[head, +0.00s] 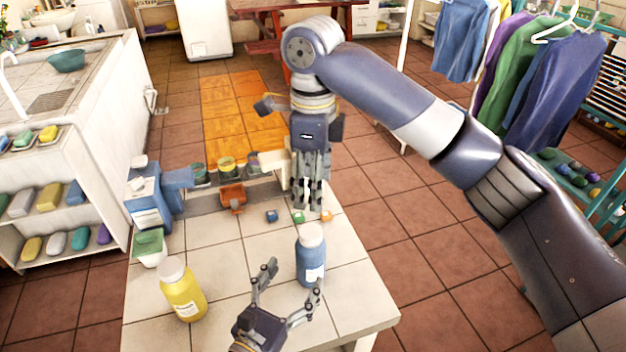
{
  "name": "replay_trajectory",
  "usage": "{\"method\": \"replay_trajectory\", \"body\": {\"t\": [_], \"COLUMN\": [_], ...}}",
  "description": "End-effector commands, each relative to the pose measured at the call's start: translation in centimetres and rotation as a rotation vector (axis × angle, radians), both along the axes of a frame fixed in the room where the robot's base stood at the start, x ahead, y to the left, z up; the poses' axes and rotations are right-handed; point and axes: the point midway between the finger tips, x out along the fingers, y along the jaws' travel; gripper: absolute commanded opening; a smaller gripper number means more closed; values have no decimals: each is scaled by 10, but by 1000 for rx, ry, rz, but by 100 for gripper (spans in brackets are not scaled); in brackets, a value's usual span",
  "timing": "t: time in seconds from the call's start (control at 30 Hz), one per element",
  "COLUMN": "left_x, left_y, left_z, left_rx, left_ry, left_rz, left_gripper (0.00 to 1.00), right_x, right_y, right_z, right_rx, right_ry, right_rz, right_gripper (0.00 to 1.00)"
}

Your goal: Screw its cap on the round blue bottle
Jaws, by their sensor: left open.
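The round blue bottle (310,262) stands upright on the tiled table, with a white cap (311,234) on its top. I cannot tell whether the cap is screwed tight or only rests there. My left gripper (293,283) is open in front of the bottle, its right finger overlapping the bottle's lower part in the picture. I cannot tell whether that finger touches it. My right gripper (307,205) points down beyond the bottle, above the far part of the table. Its fingers are near each other, and their gap is unclear.
A yellow bottle (184,297) with a white cap stands at left. The table's (365,300) right front is clear.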

Motion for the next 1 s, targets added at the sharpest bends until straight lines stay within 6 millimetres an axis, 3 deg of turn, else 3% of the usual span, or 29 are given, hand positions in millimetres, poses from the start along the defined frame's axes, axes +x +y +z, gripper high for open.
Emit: {"method": "replay_trajectory", "body": {"t": [0.1,0.3,1.0], "left_x": [-18,-33,-36], "left_y": [9,17,18], "left_z": [0,0,0], "left_rx": [2,1,-1], "left_ry": [1,0,0], "left_rz": [-4,-2,0], "left_gripper": [77,77,77], "right_x": [0,0,0], "right_y": [0,0,0], "right_z": [0,0,0], "right_rx": [0,0,0], "right_ry": [0,0,0], "right_rz": [0,0,0], "right_gripper": [61,61,61]}}
